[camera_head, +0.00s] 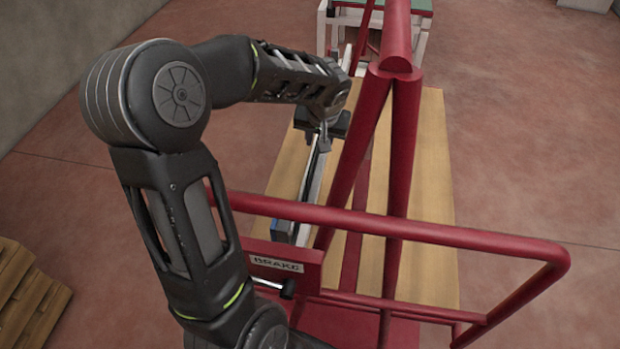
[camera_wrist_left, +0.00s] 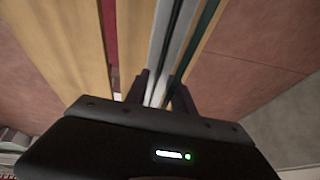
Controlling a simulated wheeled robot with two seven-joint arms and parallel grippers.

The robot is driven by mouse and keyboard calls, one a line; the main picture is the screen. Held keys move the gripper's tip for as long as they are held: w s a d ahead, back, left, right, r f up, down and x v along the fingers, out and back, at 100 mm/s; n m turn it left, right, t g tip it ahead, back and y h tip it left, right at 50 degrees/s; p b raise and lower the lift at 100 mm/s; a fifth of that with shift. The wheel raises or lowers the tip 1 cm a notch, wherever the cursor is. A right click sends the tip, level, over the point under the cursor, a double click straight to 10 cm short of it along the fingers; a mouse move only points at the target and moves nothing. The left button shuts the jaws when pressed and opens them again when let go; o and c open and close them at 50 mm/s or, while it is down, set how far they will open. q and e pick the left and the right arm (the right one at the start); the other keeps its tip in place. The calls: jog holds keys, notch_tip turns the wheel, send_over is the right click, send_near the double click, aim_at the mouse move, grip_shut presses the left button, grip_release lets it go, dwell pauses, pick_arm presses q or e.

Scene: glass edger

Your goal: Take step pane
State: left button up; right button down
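My left arm comes in from the left in the head view and reaches over the red trolley. Its gripper (camera_head: 325,128) is over the upper part of a narrow pale strip (camera_head: 313,178), which looks like a pane or rail seen edge-on. In the left wrist view the gripper's two dark fingers (camera_wrist_left: 160,92) stand apart, with pale grey strips (camera_wrist_left: 163,45) running between them. A dark green strip (camera_wrist_left: 195,45) runs alongside on the right. I cannot tell which strip is the step pane, or whether the fingers press on it. My right gripper is not in view.
A red trolley frame (camera_head: 397,150) with a "BRAKE" plate (camera_head: 277,264) and wooden boards (camera_head: 432,200) fills the middle. Its rail (camera_head: 480,238) juts out right. A wooden pallet (camera_head: 25,300) lies lower left. A green-topped white bench (camera_head: 422,8) stands behind. Floor at right is clear.

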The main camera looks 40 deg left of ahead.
pick_arm(q)
jog(key=shift+c, duration=0.2)
dwell(0.3)
grip_shut()
jog(key=shift+r, duration=0.1)
dwell(1.1)
